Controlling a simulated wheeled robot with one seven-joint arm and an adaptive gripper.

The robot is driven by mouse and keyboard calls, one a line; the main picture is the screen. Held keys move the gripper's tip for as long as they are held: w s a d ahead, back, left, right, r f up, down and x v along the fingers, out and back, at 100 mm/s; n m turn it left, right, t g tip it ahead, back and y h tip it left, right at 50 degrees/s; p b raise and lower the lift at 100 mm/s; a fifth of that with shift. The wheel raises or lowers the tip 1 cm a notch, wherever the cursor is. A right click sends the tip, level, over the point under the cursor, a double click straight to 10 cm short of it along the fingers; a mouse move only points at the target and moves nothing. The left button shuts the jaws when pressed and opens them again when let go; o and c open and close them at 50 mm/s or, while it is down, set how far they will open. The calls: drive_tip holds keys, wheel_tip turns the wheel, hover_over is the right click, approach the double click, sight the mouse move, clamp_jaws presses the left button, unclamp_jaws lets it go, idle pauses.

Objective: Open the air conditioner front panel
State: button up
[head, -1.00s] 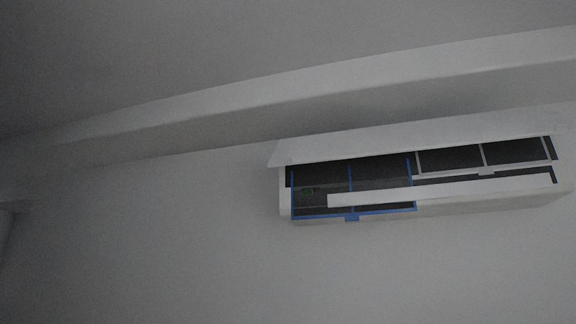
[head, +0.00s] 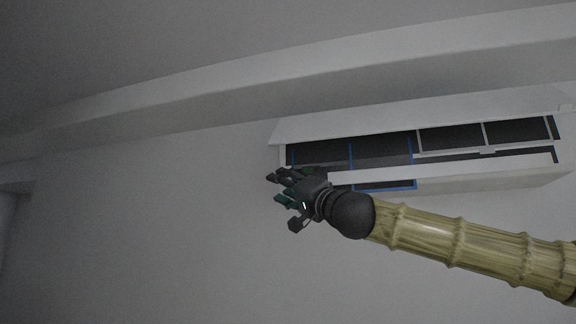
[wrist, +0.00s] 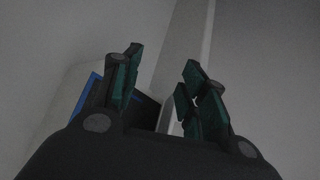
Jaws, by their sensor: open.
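The air conditioner (head: 500,180) is mounted high on the wall at the right in the head view. Its white front panel (head: 400,118) is tilted up and outward, showing dark filters with blue and white frames beneath. My gripper (head: 277,187) is in front of the unit's lower left end and hides that corner. In the wrist view my gripper (wrist: 160,82) has its green-padded fingers spread with nothing held between them. Part of the unit, with a blue frame edge (wrist: 88,92), shows behind the left fingers. Contact with the unit cannot be told.
A white horizontal bar (head: 450,169) crosses the unit's open front. A long pale beam (head: 300,92) runs along the wall just above the unit. The wall (head: 130,230) left of and below the unit is bare.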

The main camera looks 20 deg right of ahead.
drive_tip(key=t, duration=0.1)
approach(289, 138)
drive_tip(key=shift+m, duration=0.3)
drive_tip(key=p+x, duration=0.4)
drive_tip(key=x, duration=0.6)
drive_tip(key=shift+w+a+r+p, duration=0.1)
drive_tip(key=shift+r+p, duration=0.05)
drive_tip(key=shift+p, duration=0.2)
